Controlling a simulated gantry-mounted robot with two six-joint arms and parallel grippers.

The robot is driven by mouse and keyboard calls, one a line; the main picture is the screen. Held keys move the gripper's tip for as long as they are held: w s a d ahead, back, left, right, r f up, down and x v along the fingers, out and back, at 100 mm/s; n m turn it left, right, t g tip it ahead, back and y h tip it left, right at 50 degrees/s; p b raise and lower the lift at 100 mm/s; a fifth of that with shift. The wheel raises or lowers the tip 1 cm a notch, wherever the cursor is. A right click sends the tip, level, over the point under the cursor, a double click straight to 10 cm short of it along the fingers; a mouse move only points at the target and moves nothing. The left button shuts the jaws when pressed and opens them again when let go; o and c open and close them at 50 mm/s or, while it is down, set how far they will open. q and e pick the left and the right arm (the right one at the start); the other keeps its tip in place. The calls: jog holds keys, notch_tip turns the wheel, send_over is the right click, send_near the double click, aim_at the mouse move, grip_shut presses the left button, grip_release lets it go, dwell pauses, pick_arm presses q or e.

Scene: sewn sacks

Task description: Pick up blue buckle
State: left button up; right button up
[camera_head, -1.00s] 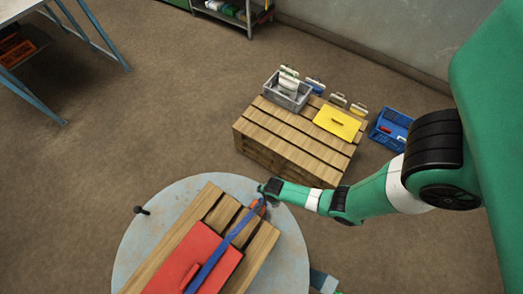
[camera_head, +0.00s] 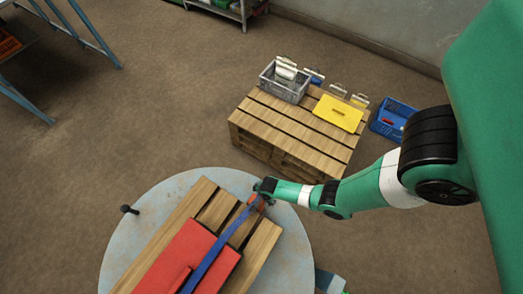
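A blue strap (camera_head: 217,253) runs over a red case (camera_head: 190,258) on a wooden pallet (camera_head: 262,247). Its upper end reaches my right gripper (camera_head: 261,194), where a small orange-red part (camera_head: 257,200) also shows. A blue buckle cannot be made out clearly; the strap's end is partly hidden by the gripper. My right arm comes in from the right, and its gripper is at the pallet's upper right edge, at the strap's end. Its fingers are too small and dark to tell open or shut. My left gripper is out of view.
The pallet lies on a round grey table (camera_head: 130,240) with a dark knob (camera_head: 129,209) at its left.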

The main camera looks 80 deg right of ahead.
grip_shut()
dwell(0.3)
jog(key=shift+r, duration=0.1)
jog(key=shift+r+p, duration=0.6)
jog(key=shift+r, duration=0.1)
jog(key=s+d, duration=0.3)
jog(key=d, duration=0.5)
jog(key=s+d+b, duration=0.1)
jog(key=s+d, duration=0.3)
jog(key=d, duration=0.4)
jog(key=shift+s+d, duration=0.15)
jog(key=shift+d, duration=0.1)
